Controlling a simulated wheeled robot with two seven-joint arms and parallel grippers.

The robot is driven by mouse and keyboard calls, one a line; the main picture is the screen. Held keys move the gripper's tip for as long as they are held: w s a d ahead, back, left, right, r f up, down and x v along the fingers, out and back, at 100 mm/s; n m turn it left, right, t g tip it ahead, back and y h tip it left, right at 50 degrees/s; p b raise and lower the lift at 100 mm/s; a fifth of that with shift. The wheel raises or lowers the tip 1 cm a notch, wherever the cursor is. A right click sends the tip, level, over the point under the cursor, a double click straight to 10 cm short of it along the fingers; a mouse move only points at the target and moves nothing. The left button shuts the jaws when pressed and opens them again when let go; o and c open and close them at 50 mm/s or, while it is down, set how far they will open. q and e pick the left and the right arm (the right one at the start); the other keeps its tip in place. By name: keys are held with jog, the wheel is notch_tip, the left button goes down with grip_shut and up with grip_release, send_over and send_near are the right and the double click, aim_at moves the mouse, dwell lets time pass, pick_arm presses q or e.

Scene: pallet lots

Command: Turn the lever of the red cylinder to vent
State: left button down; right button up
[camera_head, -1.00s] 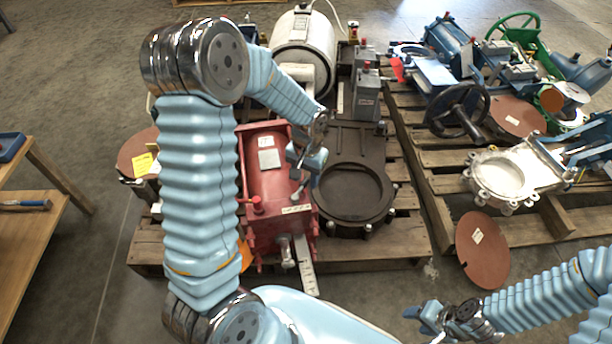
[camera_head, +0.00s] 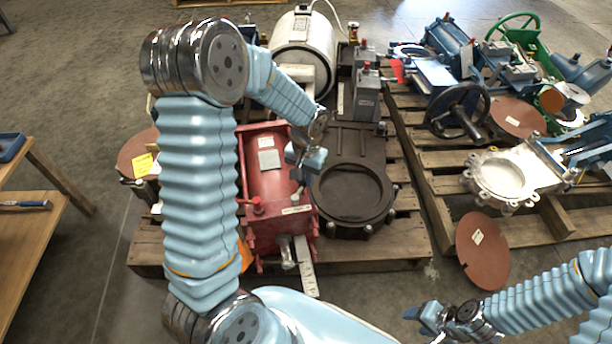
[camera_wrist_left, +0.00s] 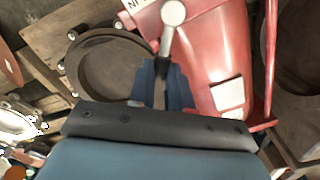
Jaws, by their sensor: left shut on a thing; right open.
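The red cylinder (camera_head: 262,185) lies on a wooden pallet, partly behind my left arm. It also shows in the left wrist view (camera_wrist_left: 215,50). My left gripper (camera_head: 303,165) is over the cylinder's right edge. In the left wrist view its fingers (camera_wrist_left: 161,80) are shut on a thin silver lever with a round end (camera_wrist_left: 173,13). A white label with dark lettering, cut off, is beside the lever's round end. The lever's pivot and the full marking cannot be made out. My right gripper (camera_head: 447,318) is open and empty at the lower right, away from the pallet.
A dark round valve body (camera_head: 352,192) lies close right of the cylinder. A white tank (camera_head: 303,45) stands behind. A wooden table (camera_head: 28,230) is at left.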

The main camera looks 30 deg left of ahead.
pick_arm(q)
jog(key=shift+s+a+n, duration=0.25)
jog(key=shift+a+n, duration=0.35)
jog(key=shift+n, duration=0.65)
jog(key=shift+s+a+n, duration=0.2)
jog(key=shift+a+n, duration=0.4)
jog(key=shift+n, duration=0.7)
jog(key=shift+s+a+n, duration=0.25)
jog(key=shift+a+n, duration=0.35)
jog(key=shift+n, duration=0.65)
jog(key=c, duration=1.1)
grip_release()
jog(key=shift+o, duration=0.2)
jog(key=shift+r, duration=0.15)
notch_tip(320, 180, up, 14)
jog(key=p, duration=0.2)
jog(key=shift+f, duration=0.2)
jog(key=shift+d, duration=0.1)
